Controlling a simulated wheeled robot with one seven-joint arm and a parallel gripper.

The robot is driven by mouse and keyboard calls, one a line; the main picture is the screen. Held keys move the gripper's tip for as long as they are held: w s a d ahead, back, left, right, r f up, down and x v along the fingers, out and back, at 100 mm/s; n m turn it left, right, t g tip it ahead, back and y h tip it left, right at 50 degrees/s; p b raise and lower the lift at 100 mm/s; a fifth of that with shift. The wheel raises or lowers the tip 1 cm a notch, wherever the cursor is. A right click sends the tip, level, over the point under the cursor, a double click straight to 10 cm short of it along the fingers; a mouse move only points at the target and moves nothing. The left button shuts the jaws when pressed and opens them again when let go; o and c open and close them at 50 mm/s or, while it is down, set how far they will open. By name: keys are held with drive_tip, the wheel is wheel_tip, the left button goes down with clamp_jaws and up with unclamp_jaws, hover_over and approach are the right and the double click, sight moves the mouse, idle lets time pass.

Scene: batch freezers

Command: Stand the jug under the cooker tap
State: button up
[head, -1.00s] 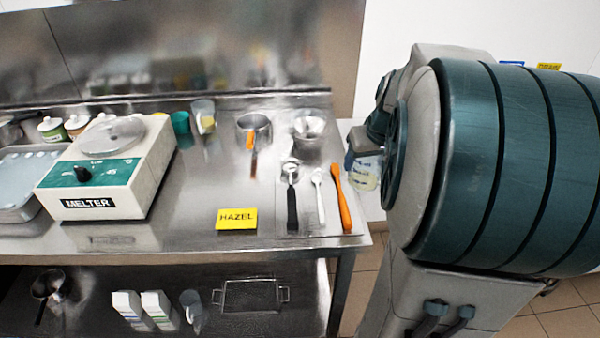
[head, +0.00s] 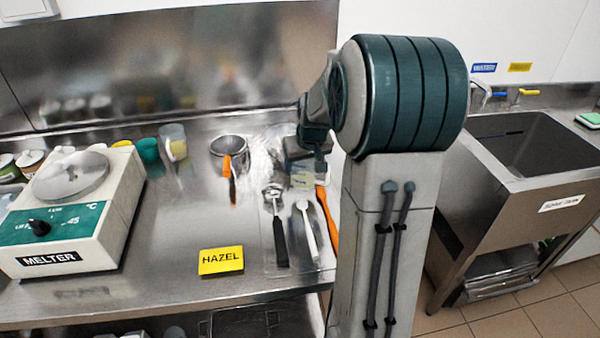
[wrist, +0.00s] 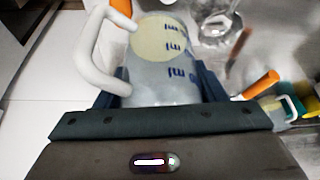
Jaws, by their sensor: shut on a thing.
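A clear jug with blue ml marks (wrist: 160,85) is in my gripper (wrist: 160,95), between the two dark jaws. Its white handle (wrist: 92,55) curves out on the left in the wrist view, and something pale yellow shows at its far end. In the head view my gripper (head: 306,150) is over the right end of the steel bench, and the jug (head: 303,180) shows faintly below it, partly hidden by my arm. I cannot tell whether the jug touches the bench. I see no cooker or cooker tap that I can identify.
The steel bench (head: 150,270) holds a melter (head: 75,210), a yellow HAZEL card (head: 221,260), a pan (head: 229,148), a black-handled tool (head: 279,235) and an orange spatula (head: 331,225). A sink (head: 530,145) with blue- and yellow-handled taps stands at the right.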

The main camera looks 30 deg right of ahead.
sight(301, 174)
drive_tip(key=shift+w+a+f, duration=0.15)
drive_tip(key=shift+w+f, duration=0.25)
drive_tip(key=shift+w, duration=0.25)
drive_tip(key=shift+f+p, duration=0.3)
drive_tip(key=shift+f, duration=1.7)
drive_tip(key=shift+f, duration=0.1)
drive_tip(key=shift+f, duration=0.2)
drive_tip(key=o, duration=1)
drive_tip(key=shift+r, duration=0.1)
drive_tip(key=shift+r, duration=0.15)
